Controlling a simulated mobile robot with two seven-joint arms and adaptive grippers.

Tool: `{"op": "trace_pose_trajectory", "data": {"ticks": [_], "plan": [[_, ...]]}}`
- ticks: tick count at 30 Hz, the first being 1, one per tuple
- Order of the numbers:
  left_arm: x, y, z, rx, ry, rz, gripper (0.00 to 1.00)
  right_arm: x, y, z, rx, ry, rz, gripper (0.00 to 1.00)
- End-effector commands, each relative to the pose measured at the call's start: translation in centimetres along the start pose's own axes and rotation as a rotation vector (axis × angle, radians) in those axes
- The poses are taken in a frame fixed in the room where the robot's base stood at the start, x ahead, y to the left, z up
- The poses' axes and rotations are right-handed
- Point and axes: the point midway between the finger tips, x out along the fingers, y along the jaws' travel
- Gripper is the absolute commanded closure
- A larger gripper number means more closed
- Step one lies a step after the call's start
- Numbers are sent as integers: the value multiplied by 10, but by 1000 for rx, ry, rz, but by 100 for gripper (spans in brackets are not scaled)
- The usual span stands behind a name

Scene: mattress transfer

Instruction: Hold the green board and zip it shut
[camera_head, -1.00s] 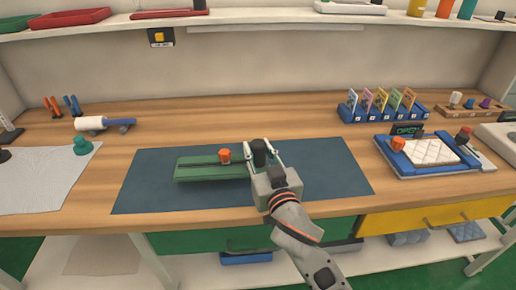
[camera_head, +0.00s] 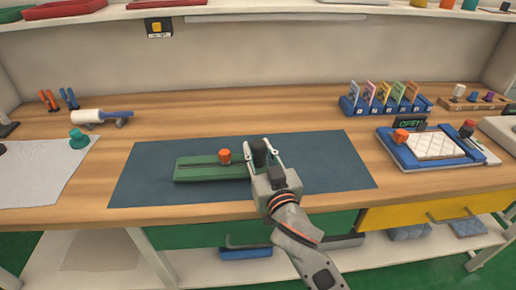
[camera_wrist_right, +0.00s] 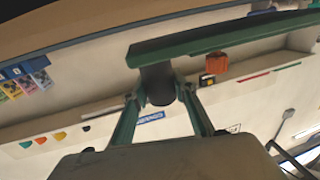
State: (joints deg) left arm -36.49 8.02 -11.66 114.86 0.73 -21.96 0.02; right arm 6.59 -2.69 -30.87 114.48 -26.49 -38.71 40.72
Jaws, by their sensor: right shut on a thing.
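The green board (camera_head: 205,172) lies on the dark blue mat (camera_head: 325,165). A dark slot runs along its top, and an orange knob (camera_head: 224,156) stands on it near its middle. My right gripper (camera_head: 263,156) is at the board's right end, shut on a black knob (camera_head: 258,147). In the right wrist view the black knob (camera_wrist_right: 157,86) sits between the two fingers, against the green board (camera_wrist_right: 225,35); the orange knob (camera_wrist_right: 218,60) is farther along. The gripper hides the board's right end. My left gripper is not in view.
A blue tray with a quilted white pad (camera_head: 435,146) and an OPEN sign is at the right. A blue rack of coloured cards (camera_head: 385,106) is behind it. A white sheet (camera_head: 40,175) and teal knob (camera_head: 78,138) are at the left. The mat's left part is clear.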

Motion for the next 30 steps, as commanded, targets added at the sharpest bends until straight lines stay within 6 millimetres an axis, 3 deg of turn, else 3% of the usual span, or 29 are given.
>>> {"op": "trace_pose_trajectory", "data": {"ticks": [20,30], "plan": [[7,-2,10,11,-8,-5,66,0,0,18,3,2,-1,100],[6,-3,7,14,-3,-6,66,0,0,17,0,0,0,100]]}}
